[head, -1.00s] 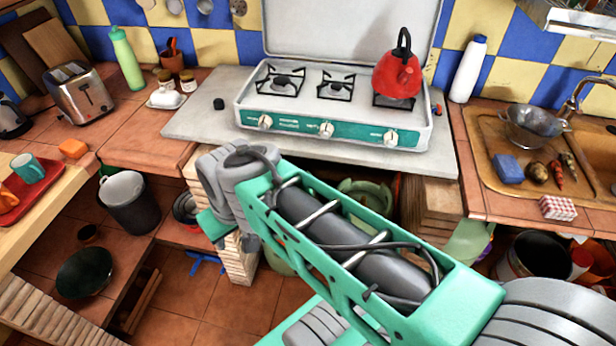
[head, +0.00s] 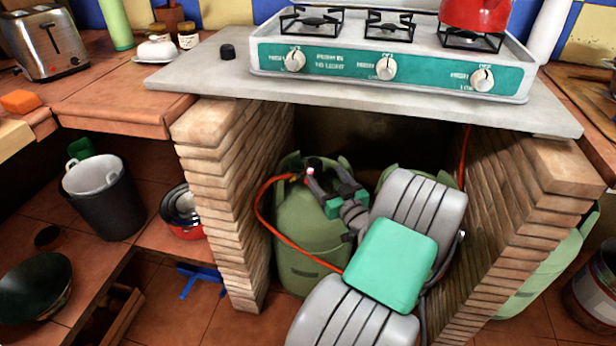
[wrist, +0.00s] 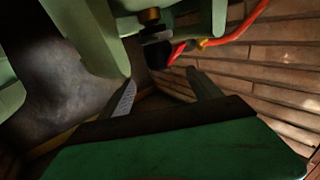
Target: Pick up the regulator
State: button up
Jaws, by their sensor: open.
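The regulator (head: 311,175) is a small dark piece with a pale top, at the end of an orange hose on top of a green gas cylinder (head: 306,235) under the stove counter. In the wrist view the regulator (wrist: 158,50) is a dark shape between the cylinder's green collar parts, beside the orange hose (wrist: 240,28). Shadow blurs its outline. My gripper (head: 325,194) is close beside it, low over the cylinder top. In the wrist view my gripper (wrist: 160,78) is open, its fingers spread with nothing held between them. Contact cannot be told.
Brick pillars stand left (head: 225,200) and right (head: 510,230) of the recess. The counter slab (head: 200,75) with the stove (head: 390,75) lies overhead. A second green cylinder shows partly behind my arm. A black bucket (head: 105,205) and bowls (head: 182,210) stand at left.

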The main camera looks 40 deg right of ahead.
aim_at(318, 167)
jog(key=b+x, duration=0.1)
jog(key=x, duration=0.4)
jog(key=shift+w+f, duration=0.15)
jog(key=shift+w, duration=0.2)
grip_shut()
dwell(0.3)
